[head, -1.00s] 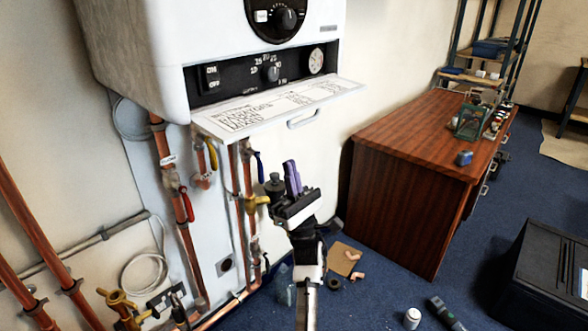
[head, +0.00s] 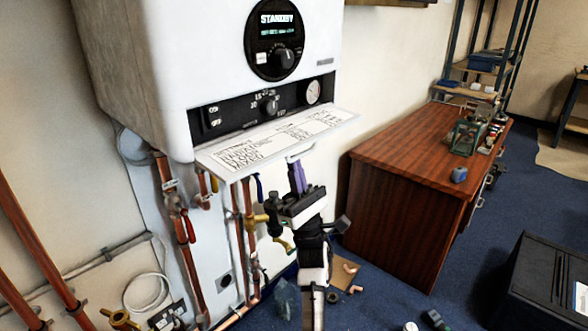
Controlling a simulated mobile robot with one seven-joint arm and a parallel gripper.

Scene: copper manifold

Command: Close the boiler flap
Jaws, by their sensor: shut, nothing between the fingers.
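The boiler flap (head: 232,152) is a white panel with a printed table on it. It is folded down and sticks out from the bottom of the white boiler (head: 160,70), leaving the black control panel (head: 236,114) uncovered. A pale handle (head: 298,155) shows at the flap's front edge. My gripper (head: 296,168) is shut and empty, with its purple fingers pointing up just below the flap's front edge at the handle. I cannot tell whether the fingertips touch the flap or the handle.
Copper pipes with red, yellow and blue valve levers (head: 183,222) run down the wall below the boiler, left of my gripper. A wooden desk (head: 410,170) stands to the right. A black case (head: 545,285) lies on the blue floor.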

